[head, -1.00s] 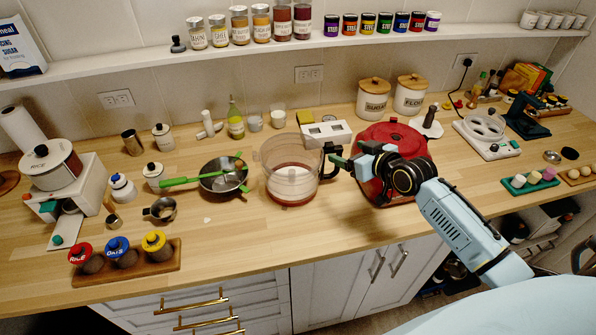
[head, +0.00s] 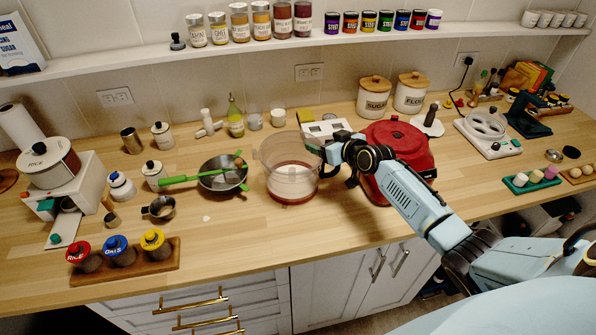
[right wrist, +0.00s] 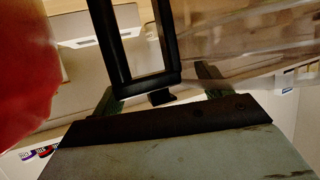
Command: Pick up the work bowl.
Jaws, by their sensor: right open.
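The work bowl (head: 290,183) is a clear round container with a reddish band at its base. It stands upright on the counter, with its black handle on its right side. My right gripper (head: 329,151) is at that handle, covering much of it in the head view. In the right wrist view the black handle (right wrist: 172,45) stands between the two green-grey fingers of my right gripper (right wrist: 157,92). The jaws are open, with gaps beside the handle. The clear bowl wall (right wrist: 240,40) is at the right there. My left gripper is not in view.
A red appliance (head: 405,155) stands close to the right of the bowl, behind my right arm. A pan (head: 222,175) with a green handle lies to the left. A white box (head: 325,128) stands behind. The counter in front of the bowl is clear.

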